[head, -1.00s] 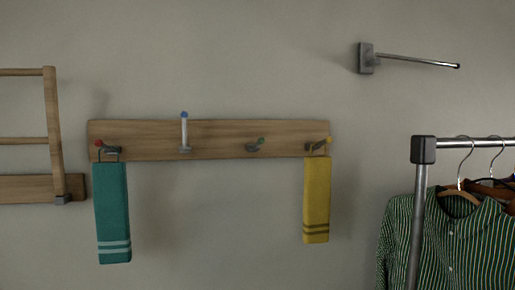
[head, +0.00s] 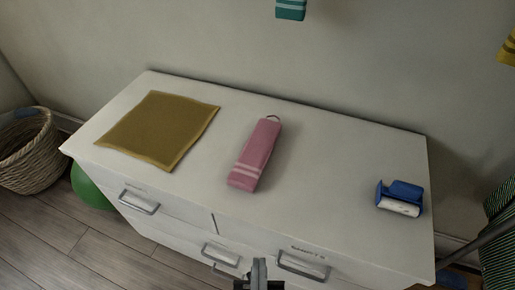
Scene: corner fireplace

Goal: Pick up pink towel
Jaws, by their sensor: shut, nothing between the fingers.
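The pink towel (head: 256,154) lies folded on top of the white dresser (head: 330,165), near its middle. It has pale stripes at its near end and a small dark hanging loop at its far end. My gripper (head: 259,268) shows at the bottom edge of the head view, in front of the dresser drawers. It is shut and empty, apart from the towel and nearer to me.
A mustard cloth (head: 160,128) lies left of the towel. A blue and white object (head: 401,198) sits at the right end of the dresser top. A wicker basket (head: 32,150) and a green round object (head: 92,188) stand at the left. The top around the towel is clear.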

